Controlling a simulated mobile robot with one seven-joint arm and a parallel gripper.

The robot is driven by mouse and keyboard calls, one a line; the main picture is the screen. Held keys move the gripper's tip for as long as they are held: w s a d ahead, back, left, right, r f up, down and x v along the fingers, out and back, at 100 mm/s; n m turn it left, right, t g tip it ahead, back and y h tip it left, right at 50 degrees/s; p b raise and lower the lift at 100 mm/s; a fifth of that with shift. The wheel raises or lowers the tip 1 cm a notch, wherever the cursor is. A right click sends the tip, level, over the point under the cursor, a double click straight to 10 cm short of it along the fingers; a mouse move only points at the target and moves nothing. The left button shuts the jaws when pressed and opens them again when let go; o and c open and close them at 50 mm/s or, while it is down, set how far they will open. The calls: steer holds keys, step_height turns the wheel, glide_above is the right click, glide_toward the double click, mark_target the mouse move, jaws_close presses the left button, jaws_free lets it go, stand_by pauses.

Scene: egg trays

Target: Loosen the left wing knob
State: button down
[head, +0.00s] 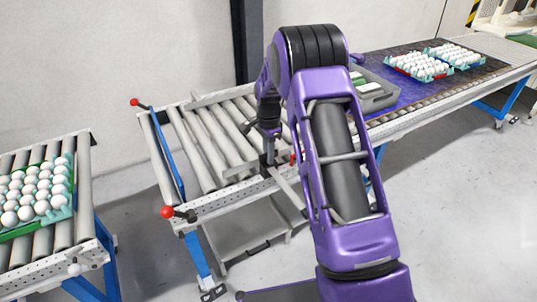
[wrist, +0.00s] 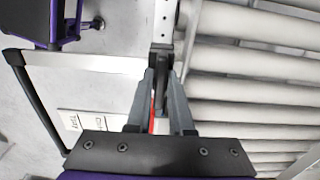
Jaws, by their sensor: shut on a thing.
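My gripper (head: 270,148) points down at the front edge of the middle roller conveyor (head: 222,203), in the head view. In the wrist view the two grey fingers of my gripper (wrist: 162,82) close around a dark part at the conveyor's side rail, which I take to be the left wing knob (wrist: 160,60). The fingers hide most of it, so its wings and how far it is turned cannot be made out. A thin red strip (wrist: 152,112) shows between the fingers, nearer the camera.
Red ball-ended levers (head: 167,212) stand at the conveyor's left end. A roller table (head: 85,205) with an egg tray (head: 72,185) is at the left. A belt conveyor (head: 425,100) with a grey bin (head: 378,98) and egg trays (head: 420,73) is at the right. Open floor lies in front.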

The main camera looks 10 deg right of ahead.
steer(key=n, duration=0.3)
steer(key=shift+n+b, duration=0.4)
steer(key=n, duration=0.4)
steer(key=shift+n, duration=0.3)
steer(key=n, duration=0.4)
steer(key=shift+b, duration=0.35)
steer(key=shift+n, duration=2.1)
steer(key=c, duration=0.8)
jaws_free()
